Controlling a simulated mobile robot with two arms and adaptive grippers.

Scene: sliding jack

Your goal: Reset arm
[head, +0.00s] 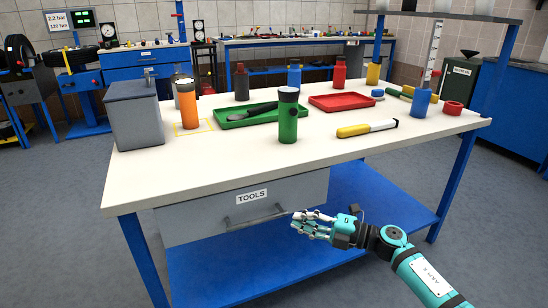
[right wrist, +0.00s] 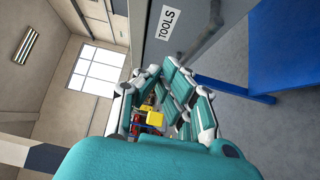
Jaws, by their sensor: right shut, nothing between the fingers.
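My right gripper (head: 308,223) is in front of the workbench, near the drawer marked TOOLS (head: 240,208). It is a little right of the drawer's handle (head: 258,218) and below the tabletop. Its fingers are shut and nothing is seen held between them. In the right wrist view the gripper (right wrist: 165,100) points past the drawer front (right wrist: 185,25), whose TOOLS label shows at the top. I cannot tell from these views whether the fingers touch the drawer. My left gripper is in neither view.
The white tabletop (head: 220,168) carries a grey bin (head: 134,115), orange bottle (head: 187,104), green bottle (head: 288,118), green tray (head: 235,122), red tray (head: 342,103) and yellow-handled tool (head: 366,129). A blue lower shelf (head: 230,272) lies under the bench. Grey floor is open at left.

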